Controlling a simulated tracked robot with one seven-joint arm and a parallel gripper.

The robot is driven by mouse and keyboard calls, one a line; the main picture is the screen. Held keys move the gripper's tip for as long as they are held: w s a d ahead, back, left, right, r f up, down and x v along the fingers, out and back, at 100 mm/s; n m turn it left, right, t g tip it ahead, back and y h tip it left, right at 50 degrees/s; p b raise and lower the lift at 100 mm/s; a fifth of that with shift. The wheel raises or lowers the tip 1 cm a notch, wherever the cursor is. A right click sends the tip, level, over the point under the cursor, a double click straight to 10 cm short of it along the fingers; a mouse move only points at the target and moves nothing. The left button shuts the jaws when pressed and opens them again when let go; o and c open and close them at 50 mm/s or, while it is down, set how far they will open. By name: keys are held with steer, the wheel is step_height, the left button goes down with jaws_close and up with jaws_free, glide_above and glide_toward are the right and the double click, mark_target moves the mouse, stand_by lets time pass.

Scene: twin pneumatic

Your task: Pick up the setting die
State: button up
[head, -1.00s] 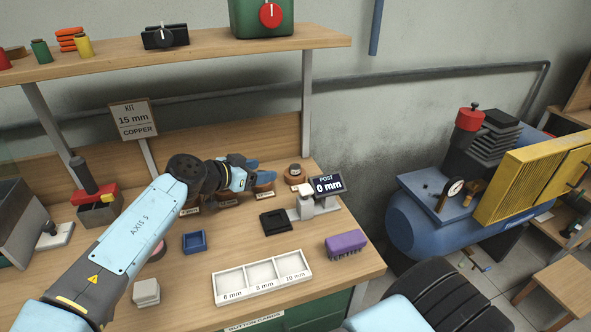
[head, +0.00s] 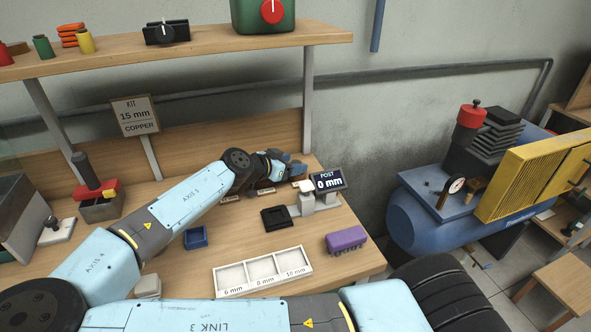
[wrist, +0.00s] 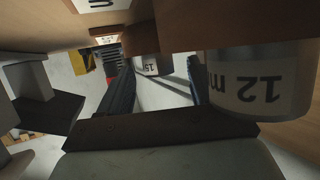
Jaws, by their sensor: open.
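In the wrist view, a grey cylindrical die with an upside-down label that seems to read 15 (wrist: 152,66) shows between my two spread fingers, partly cut off by a brown block above it. A larger grey die marked 12 mm (wrist: 262,82) is close at the right, outside the fingers. My gripper (head: 292,168) is open at the back right of the bench, by the row of die holders, and holds nothing. It also shows in the wrist view (wrist: 160,88). In the head view my wrist and gripper hide the dies; whether the fingers touch the 15 die cannot be told.
A post with a 0 mm display (head: 327,181) stands just right of my gripper. A black square tray (head: 276,218), a white divided tray (head: 262,286), a blue tray (head: 196,238) and a purple block (head: 346,239) lie in front. A shelf (head: 200,58) overhangs behind.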

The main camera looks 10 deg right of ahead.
steer(key=shift+w+d+f, duration=0.1)
steer(key=shift+d, duration=0.05)
steer(key=shift+c, duration=0.5)
jaws_close()
